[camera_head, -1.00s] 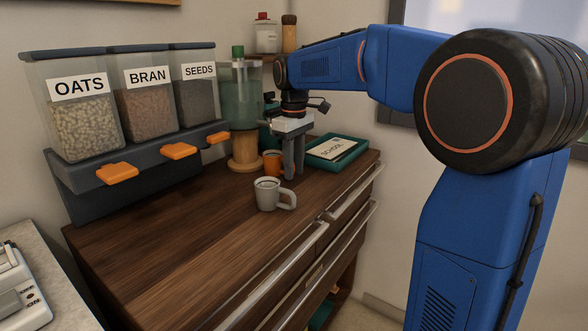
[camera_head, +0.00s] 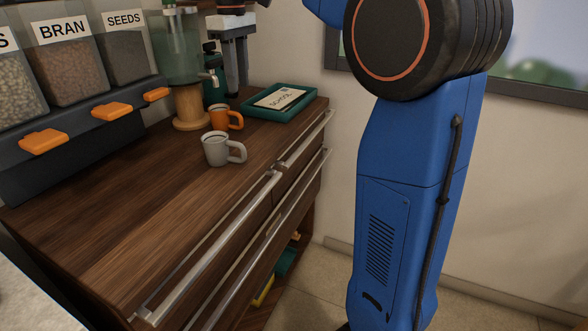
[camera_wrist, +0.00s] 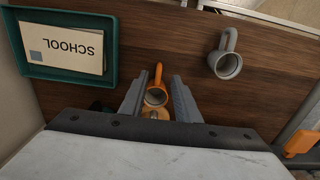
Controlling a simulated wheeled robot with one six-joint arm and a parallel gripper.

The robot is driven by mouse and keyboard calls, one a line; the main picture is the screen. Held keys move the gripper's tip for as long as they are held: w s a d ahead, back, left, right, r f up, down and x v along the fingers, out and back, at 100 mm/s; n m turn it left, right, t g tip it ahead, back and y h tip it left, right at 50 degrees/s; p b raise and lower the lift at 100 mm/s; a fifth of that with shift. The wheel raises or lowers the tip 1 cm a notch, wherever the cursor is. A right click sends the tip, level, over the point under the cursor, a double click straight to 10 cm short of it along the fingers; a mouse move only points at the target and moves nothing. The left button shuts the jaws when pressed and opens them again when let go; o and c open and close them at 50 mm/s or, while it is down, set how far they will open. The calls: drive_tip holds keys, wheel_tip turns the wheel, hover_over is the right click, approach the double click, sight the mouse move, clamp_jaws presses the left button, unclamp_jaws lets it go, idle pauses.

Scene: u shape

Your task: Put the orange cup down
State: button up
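The orange cup (camera_head: 226,118) stands upright on the wooden counter, behind the grey cup (camera_head: 217,149), its handle to the right in the head view. In the wrist view the orange cup (camera_wrist: 155,97) shows below and between my fingers, with its handle pointing up the picture. My gripper (camera_head: 236,93) is above the counter, its fingertips higher than the orange cup and clear of it. In the wrist view the fingers of my gripper (camera_wrist: 159,79) are spread apart with nothing held between them.
A teal tray (camera_head: 313,98) with a SCHOOL card lies right of the orange cup. A dispenser on a round wooden stand (camera_head: 190,108) is close on its left. Labelled food bins (camera_head: 70,65) line the left. The front left counter is clear.

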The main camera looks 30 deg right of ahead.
drive_tip(key=s+d+f+m+t, duration=0.2)
drive_tip(key=s+f+m, duration=0.1)
drive_tip(key=s+f, duration=0.9)
drive_tip(key=s+d+f+m+t, duration=0.2)
drive_tip(key=s+f+m, duration=0.2)
drive_tip(key=s+f, duration=0.9)
drive_tip(key=s, duration=0.7)
drive_tip(key=shift+s+t, duration=0.25)
drive_tip(key=shift+t, duration=0.15)
